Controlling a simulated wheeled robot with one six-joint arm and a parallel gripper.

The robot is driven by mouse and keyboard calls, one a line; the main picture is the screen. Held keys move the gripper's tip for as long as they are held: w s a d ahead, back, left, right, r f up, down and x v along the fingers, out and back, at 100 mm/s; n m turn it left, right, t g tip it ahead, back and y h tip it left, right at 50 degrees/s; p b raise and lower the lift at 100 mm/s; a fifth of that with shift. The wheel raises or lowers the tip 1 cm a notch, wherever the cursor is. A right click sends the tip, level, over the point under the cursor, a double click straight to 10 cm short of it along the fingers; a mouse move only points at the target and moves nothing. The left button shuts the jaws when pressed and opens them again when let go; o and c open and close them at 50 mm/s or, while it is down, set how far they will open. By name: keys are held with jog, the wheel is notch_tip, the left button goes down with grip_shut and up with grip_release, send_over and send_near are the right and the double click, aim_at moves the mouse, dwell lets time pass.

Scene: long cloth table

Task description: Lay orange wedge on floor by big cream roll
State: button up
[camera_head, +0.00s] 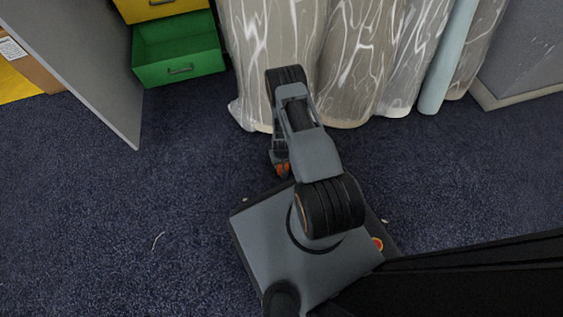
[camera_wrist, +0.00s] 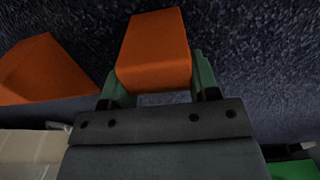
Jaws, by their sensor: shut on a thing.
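My gripper (camera_wrist: 152,85) is shut on an orange wedge (camera_wrist: 155,45), which sits between its green finger pads in the wrist view. A second orange piece with slanted faces (camera_wrist: 45,72) shows at the left of the wrist view, apart from the held one. In the head view my gripper (camera_head: 280,165) is low over the carpet, in front of the draped table, with small orange patches at its tip. I cannot tell whether the held wedge touches the floor. I cannot make out a big cream roll for certain; a pale cream surface (camera_wrist: 30,150) shows at the wrist view's lower left.
The marbled tablecloth (camera_head: 345,60) hangs to the floor behind my gripper. A pale blue-green roll (camera_head: 446,60) stands upright against it. An open green drawer (camera_head: 180,72) and a grey panel (camera_head: 85,55) are at the left.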

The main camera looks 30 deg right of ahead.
jog(key=o, duration=1.1)
jog(key=shift+f, duration=0.1)
jog(key=w+a+r+t+p, duration=0.1)
jog(key=w+r+p, duration=0.25)
jog(key=r, duration=1.55)
jog(key=w+a+r+p, duration=0.2)
jog(key=r+p, duration=0.2)
jog(key=r, duration=1.4)
jog(key=s+a+r+n, duration=0.1)
jog(key=s+a+r, duration=0.1)
jog(key=s+r, duration=0.5)
jog(key=s+a+r+n+t, duration=0.1)
jog(key=s+a+r, duration=0.2)
jog(key=s+r, duration=0.5)
notch_tip(320, 180, up, 7)
jog(key=shift+s+t, duration=0.2)
jog(key=shift+t, duration=0.1)
